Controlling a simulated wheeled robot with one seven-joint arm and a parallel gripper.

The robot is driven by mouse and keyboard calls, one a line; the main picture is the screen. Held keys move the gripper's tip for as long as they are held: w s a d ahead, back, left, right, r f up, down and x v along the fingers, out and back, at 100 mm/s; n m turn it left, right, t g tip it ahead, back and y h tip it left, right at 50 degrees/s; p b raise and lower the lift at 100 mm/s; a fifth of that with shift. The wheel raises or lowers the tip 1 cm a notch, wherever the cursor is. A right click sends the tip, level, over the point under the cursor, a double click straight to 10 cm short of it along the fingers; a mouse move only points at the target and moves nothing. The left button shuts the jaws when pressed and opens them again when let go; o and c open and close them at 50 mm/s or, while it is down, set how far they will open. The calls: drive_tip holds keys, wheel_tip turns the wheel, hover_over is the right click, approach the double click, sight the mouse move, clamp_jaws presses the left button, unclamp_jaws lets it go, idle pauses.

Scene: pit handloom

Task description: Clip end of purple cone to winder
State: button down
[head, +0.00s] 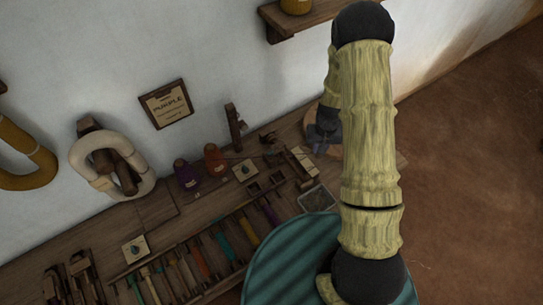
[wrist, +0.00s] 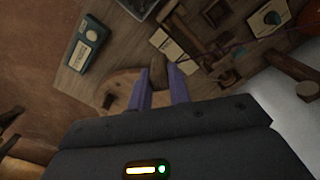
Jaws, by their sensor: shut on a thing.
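The purple cone (head: 186,175) stands on the wooden bench beside an orange cone (head: 215,160), near the wall in the head view. My gripper (head: 322,132) is over the far right end of the bench, partly hidden by my arm. A wooden upright (head: 235,126) by the wall may be the winder.
A rack of colourful bobbins (head: 200,262) lies along the bench front. Open brown floor lies right.

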drive_tip(key=shift+a, duration=0.2)
drive_tip(key=s+a+f+n+b, duration=0.1)
drive_tip(key=a+f+n+b, duration=0.1)
drive_tip(key=a, duration=0.4)
drive_tip(key=s+a+f+n+b, duration=0.1)
drive_tip(key=a+f+n+b, duration=0.2)
drive_tip(key=a, duration=0.4)
drive_tip(key=shift+a+f+n, duration=0.25)
drive_tip(key=shift+f+n, duration=0.3)
drive_tip(key=shift+n, duration=0.35)
drive_tip(key=shift+s+f+b, duration=0.15)
drive_tip(key=shift+f+b, duration=2.9)
drive_tip(key=shift+f, duration=1.3)
